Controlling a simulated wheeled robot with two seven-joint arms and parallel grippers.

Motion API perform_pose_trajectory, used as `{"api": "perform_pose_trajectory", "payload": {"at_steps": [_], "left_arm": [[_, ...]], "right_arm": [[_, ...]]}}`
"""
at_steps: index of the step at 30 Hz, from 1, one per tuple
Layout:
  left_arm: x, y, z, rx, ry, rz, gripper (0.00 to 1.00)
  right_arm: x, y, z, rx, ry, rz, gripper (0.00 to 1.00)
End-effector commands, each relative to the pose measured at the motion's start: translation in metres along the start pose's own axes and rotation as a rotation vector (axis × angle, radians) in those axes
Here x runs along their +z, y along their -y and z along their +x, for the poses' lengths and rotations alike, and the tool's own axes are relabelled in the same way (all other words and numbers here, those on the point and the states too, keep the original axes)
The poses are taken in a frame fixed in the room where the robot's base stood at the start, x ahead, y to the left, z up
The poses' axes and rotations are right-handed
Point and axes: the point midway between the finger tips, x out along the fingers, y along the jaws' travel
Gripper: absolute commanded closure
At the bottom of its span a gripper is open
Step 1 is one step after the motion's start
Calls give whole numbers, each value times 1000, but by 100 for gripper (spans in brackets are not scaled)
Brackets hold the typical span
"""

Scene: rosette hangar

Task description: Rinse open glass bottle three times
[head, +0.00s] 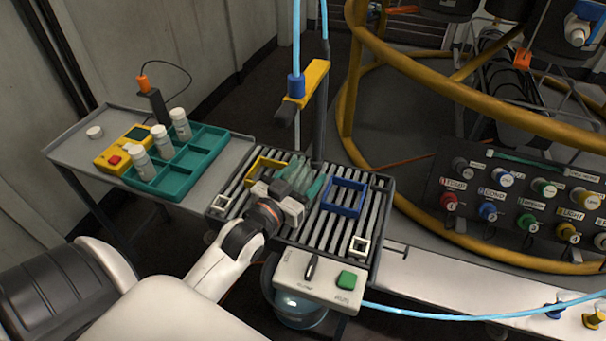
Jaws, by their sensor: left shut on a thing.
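My left gripper (291,196) reaches over the slatted grate (330,235) of the rinse station. It is shut on a clear, greenish glass bottle (301,174), which seems tilted; its mouth is hard to make out and the gripper partly hides it. The bottle is between a yellow square frame (266,166) and a blue square frame (344,197). A yellow spout arm (305,84) with a blue fitting stands above and behind it. A control box (322,279) with a black lever and a green button (346,280) is at the front. My right gripper is out of view.
On the grey trolley (75,152) at left, a teal tray (205,150) holds three white-capped bottles, beside a yellow device (122,152) and a loose white cap (95,132). Yellow rails (440,85) and a knob panel (520,195) stand at right. A blue hose (450,315) crosses the front.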

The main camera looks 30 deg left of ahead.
Motion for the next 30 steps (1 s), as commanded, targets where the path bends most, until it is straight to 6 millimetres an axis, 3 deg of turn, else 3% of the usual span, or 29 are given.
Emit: {"api": "perform_pose_trajectory", "payload": {"at_steps": [10, 21, 30], "left_arm": [[0, 0, 0, 0, 2, 0, 69], [0, 0, 0, 0, 2, 0, 69], [0, 0, 0, 0, 2, 0, 69]], "right_arm": [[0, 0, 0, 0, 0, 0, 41], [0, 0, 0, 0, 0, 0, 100], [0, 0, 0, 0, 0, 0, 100]]}}
